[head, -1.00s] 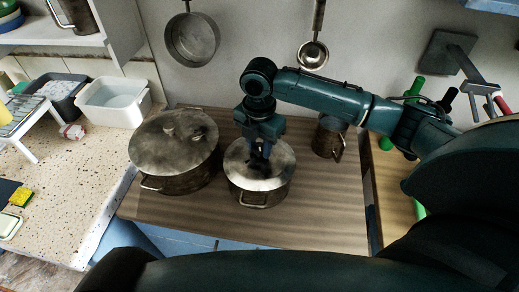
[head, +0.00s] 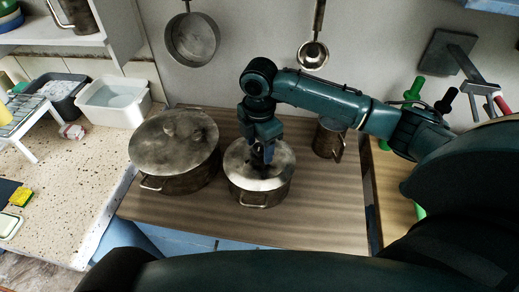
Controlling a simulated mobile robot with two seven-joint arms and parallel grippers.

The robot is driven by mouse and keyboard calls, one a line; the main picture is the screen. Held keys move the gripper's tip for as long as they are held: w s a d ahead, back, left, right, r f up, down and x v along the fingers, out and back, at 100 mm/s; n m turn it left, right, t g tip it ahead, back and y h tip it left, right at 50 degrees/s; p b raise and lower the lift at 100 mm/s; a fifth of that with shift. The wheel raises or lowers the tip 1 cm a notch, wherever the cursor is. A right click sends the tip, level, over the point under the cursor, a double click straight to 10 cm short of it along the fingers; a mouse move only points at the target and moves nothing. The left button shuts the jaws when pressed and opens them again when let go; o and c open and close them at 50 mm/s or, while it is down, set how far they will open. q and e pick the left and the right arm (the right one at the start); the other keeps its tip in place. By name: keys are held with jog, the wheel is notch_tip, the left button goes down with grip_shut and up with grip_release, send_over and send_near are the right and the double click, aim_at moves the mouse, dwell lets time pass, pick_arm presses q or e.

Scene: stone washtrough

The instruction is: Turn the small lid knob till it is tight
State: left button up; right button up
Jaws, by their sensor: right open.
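The small pot (head: 262,195) stands on the wooden worktop with its metal lid (head: 278,172) on. My right gripper (head: 260,162) points down over the middle of the lid, with its fingers open around the place of the lid knob. The knob itself is hidden or too dark to make out between the fingers. I cannot tell if the fingers touch it. My left gripper is not in view.
A larger lidded pot (head: 174,155) stands close on the left. A metal mug (head: 328,138) stands on the right behind my arm. A pan (head: 192,40) and a ladle (head: 313,52) hang on the wall. The worktop (head: 310,222) is clear in front.

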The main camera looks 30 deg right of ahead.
jog(key=n, duration=0.3)
jog(key=shift+n, duration=0.3)
jog(key=n, duration=0.4)
jog(key=shift+n, duration=0.3)
jog(key=n, duration=0.4)
jog(key=shift+n, duration=0.4)
jog(key=n, duration=0.3)
jog(key=shift+c, duration=0.4)
